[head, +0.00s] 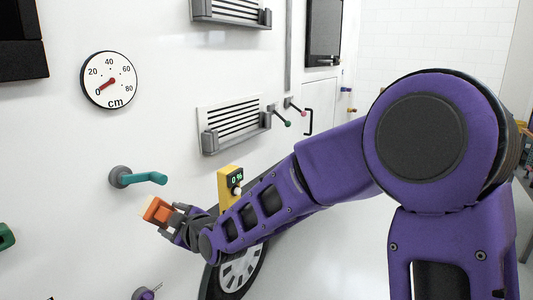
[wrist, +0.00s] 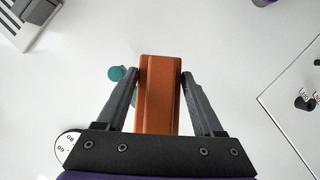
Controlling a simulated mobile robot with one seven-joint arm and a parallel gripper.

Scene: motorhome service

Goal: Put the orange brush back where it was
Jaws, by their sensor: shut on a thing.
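The orange brush (head: 158,210) is held in my gripper (head: 172,218), in front of the white motorhome wall, just below a teal peg (head: 145,178) on a round grey base. A pale part shows on the brush's left side in the head view. In the wrist view the brush (wrist: 160,95) stands between the two grey fingers of my gripper (wrist: 161,78), which touch it on both sides. The teal peg shows partly behind the left finger in the wrist view (wrist: 116,73). I cannot tell which spot the brush came from.
A round cm gauge (head: 111,80) reads near 0. A yellow box (head: 226,185) showing 0 % sits above a wheel (head: 240,270), beside my arm.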

